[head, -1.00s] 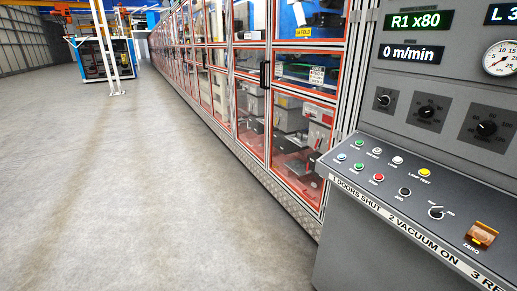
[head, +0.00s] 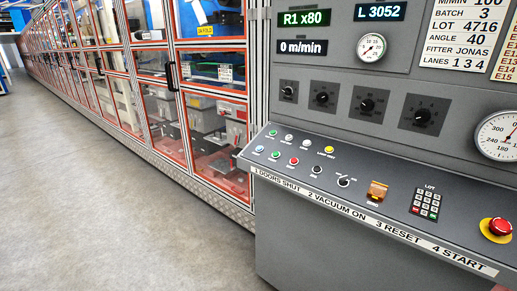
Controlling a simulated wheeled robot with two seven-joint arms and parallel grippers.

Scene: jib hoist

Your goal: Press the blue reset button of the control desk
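The control desk (head: 330,225) fills the right half of the head view, with a sloped panel of small buttons. At the panel's left end, the front row starts with a pale blue button (head: 259,148). A green button (head: 276,154), a red button (head: 294,160) and a black button (head: 317,168) follow to its right. The row behind holds a green button (head: 273,132), two pale ones and a yellow button (head: 329,149). The small labels are too blurred to read surely. Neither of my grippers is in view.
An orange-covered switch (head: 377,190), a keypad (head: 426,204) and a red emergency button (head: 500,227) sit further right on the panel. Red-framed glazed cabinets (head: 215,130) run along the left behind the desk. The grey floor (head: 110,220) at left is clear.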

